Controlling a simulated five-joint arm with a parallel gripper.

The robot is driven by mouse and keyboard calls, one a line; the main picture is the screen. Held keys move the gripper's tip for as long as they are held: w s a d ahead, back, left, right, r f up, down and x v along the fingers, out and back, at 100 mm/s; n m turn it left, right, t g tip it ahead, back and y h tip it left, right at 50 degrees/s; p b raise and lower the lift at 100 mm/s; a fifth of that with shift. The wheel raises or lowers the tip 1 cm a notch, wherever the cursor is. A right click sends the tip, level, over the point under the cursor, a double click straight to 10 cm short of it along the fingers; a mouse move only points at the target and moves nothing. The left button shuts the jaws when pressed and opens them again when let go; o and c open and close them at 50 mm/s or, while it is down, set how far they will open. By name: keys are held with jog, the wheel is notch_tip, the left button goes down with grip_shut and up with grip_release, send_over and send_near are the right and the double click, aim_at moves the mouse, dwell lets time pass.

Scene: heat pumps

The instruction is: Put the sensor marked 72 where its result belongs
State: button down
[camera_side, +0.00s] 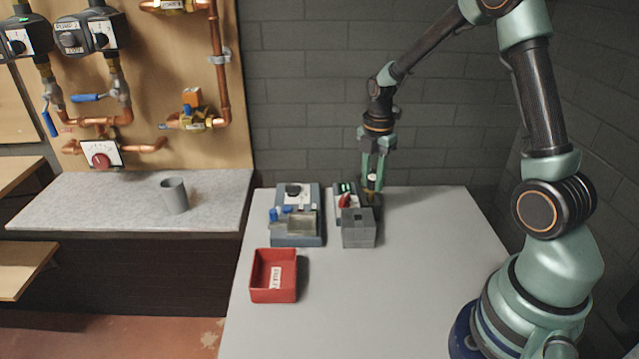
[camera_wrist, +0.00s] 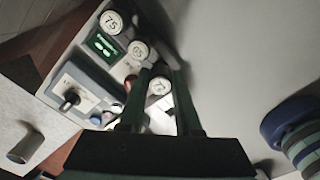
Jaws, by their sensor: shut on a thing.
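My gripper (camera_side: 372,180) points down over the far right of the grey table, at the back of the dark grey device. In the wrist view its two fingers (camera_wrist: 157,100) are shut on a sensor with a round white cap (camera_wrist: 160,86). The cap's number is too small to read surely; it may be 72. Two other round white caps stand in line beside it, one marked 75 (camera_wrist: 111,22) and one with an unclear number (camera_wrist: 138,50). A green lit display (camera_wrist: 103,45) lies beside them; its reading is unclear. I cannot tell whether the held sensor is clear of its seat.
A red tray (camera_side: 256,289) with a white label stands at the table's front left. Behind it is a blue-grey unit (camera_side: 312,190) with a dial and blue parts. A grey block (camera_side: 358,232) stands before my gripper. A grey cup (camera_side: 174,196) is on the left counter. The table's right side is clear.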

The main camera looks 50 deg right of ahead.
aim_at(373, 177)
jog(key=shift+f, duration=1.25)
dwell(0.6)
jog(key=c, duration=0.5)
grip_release()
notch_tip(373, 177, up, 12)
jog(key=shift+r, duration=0.1)
jog(key=s+a+r+m+t, duration=0.2)
jog(key=s+a+m, duration=0.1)
jog(key=m, duration=0.3)
jog(key=s+a+r+m+t, duration=0.1)
jog(key=s+a+r+m, duration=0.1)
jog(key=a+m, duration=0.4)
jog(key=s+a+r+m+t, duration=0.2)
jog(key=s+a+r+m, duration=0.1)
jog(key=s+a+m, duration=0.2)
jog(key=shift+a+r+m+t, duration=0.1)
jog(key=shift+a+m+t, duration=0.2)
jog(key=shift+m, duration=0.2)
